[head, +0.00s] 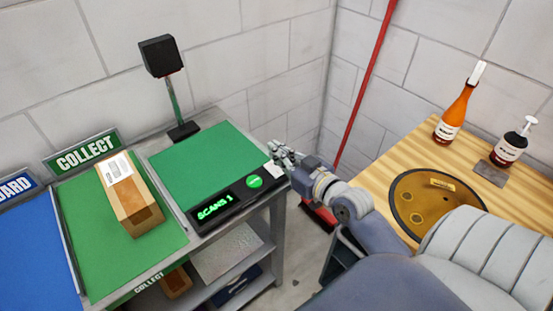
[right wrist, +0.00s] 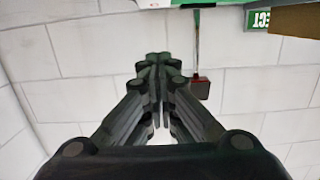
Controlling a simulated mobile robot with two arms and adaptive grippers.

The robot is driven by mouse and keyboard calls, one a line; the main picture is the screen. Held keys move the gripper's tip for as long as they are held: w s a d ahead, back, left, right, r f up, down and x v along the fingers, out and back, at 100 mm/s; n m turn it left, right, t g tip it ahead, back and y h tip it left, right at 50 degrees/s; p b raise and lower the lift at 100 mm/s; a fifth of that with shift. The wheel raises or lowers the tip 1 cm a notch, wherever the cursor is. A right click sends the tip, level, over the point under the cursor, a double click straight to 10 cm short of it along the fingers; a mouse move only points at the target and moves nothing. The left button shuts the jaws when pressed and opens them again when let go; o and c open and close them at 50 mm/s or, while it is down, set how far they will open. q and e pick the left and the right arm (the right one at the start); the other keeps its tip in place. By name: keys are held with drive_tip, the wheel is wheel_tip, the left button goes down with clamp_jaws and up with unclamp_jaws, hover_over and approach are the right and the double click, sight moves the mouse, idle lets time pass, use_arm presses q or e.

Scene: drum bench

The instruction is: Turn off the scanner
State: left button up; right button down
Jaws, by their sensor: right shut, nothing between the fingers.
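The scanner (head: 161,56) is a black box-shaped head on a thin post, standing at the back of a green bench mat (head: 195,160). A black console (head: 225,203) along the mat's front edge shows "SCANS 1" in lit green. A round green button (head: 254,182) sits at the console's right end. My right gripper (head: 273,153) is shut and empty, at the bench's right edge, just beyond the button; I cannot tell its height. In the right wrist view its fingers (right wrist: 158,65) meet, with the scanner (right wrist: 201,88) upside down behind them. My left gripper is not in view.
A cardboard parcel (head: 128,195) with a white label lies on the green COLLECT area (head: 80,225). A small white piece (head: 274,172) lies by the gripper. A wooden table (head: 400,165) with bottles stands right; a red pipe (head: 368,80) runs down the wall.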

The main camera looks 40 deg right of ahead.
sight(277, 171)
drive_tip(key=shift+w+f, duration=0.2)
drive_tip(key=shift+f, duration=0.85)
drive_tip(key=shift+w+f, duration=0.15)
drive_tip(key=shift+f, duration=0.85)
